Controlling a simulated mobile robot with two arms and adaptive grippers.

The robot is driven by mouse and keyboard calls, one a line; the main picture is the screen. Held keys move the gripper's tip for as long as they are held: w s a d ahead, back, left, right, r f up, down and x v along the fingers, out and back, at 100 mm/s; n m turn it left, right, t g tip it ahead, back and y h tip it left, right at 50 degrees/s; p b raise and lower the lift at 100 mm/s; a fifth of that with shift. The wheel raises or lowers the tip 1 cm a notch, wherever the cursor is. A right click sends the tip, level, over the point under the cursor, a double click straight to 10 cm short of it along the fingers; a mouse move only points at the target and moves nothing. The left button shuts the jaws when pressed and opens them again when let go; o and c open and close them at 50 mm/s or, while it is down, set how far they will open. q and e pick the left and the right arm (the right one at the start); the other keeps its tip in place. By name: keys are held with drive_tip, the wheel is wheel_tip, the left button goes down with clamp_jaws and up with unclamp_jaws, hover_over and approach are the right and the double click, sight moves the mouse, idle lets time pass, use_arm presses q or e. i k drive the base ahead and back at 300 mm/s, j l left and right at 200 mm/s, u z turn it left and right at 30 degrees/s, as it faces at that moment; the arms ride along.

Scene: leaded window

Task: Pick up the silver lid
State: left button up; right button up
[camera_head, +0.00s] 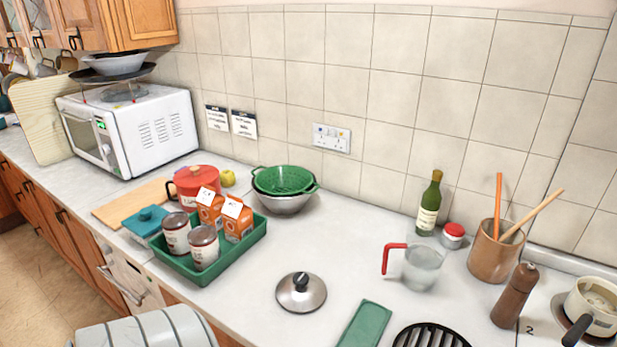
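The silver lid (290,298) lies flat on the white countertop, knob up, near the front edge in the lower middle of the head view. It is round and shiny with a black knob on top. Nothing covers it, and no pot is under it.
A green tray (214,272) with cans and orange cartons stands left of the lid. A green flat piece (364,325) and a black grate (430,337) lie to its right. A measuring jug (422,267) stands further right. The counter behind the lid is clear up to the bowl (285,204).

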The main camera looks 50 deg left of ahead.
sight(298, 291)
drive_tip(key=u, duration=1.7)
drive_tip(key=j, duration=0.1)
